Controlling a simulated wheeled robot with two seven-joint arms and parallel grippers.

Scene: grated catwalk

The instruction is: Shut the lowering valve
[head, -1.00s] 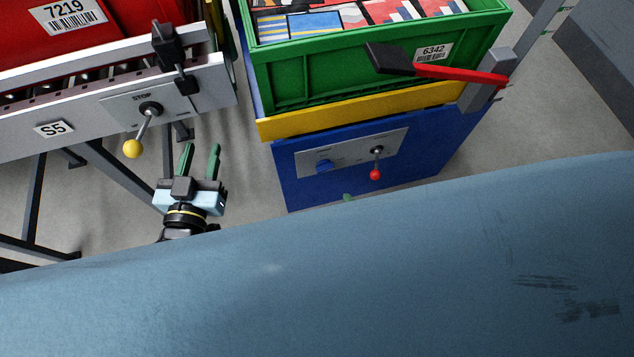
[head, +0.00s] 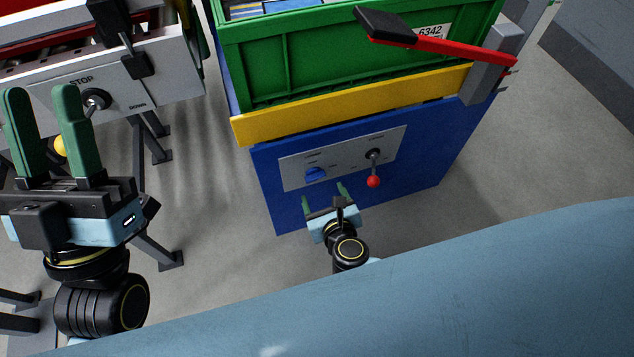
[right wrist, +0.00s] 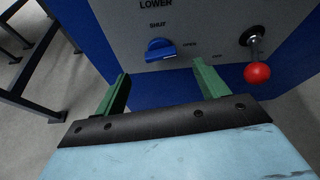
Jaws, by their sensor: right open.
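The lowering valve is a blue knob (head: 316,175) on the grey panel (head: 350,160) of the blue cabinet. In the right wrist view the knob (right wrist: 160,49) sits below the words LOWER and SHUT, with OPEN to its right. Its ridge lies roughly sideways, toward the OPEN side. My right gripper (head: 324,193) is open and empty, just below and in front of the knob. In the right wrist view its green fingers (right wrist: 161,72) stand either side of the knob, apart from it. My left gripper (head: 42,92) is open and empty at the far left, nearer the camera.
A red-balled lever (head: 373,181) hangs right of the knob on the same panel. A yellow-balled STOP lever (head: 60,146) is behind my left gripper.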

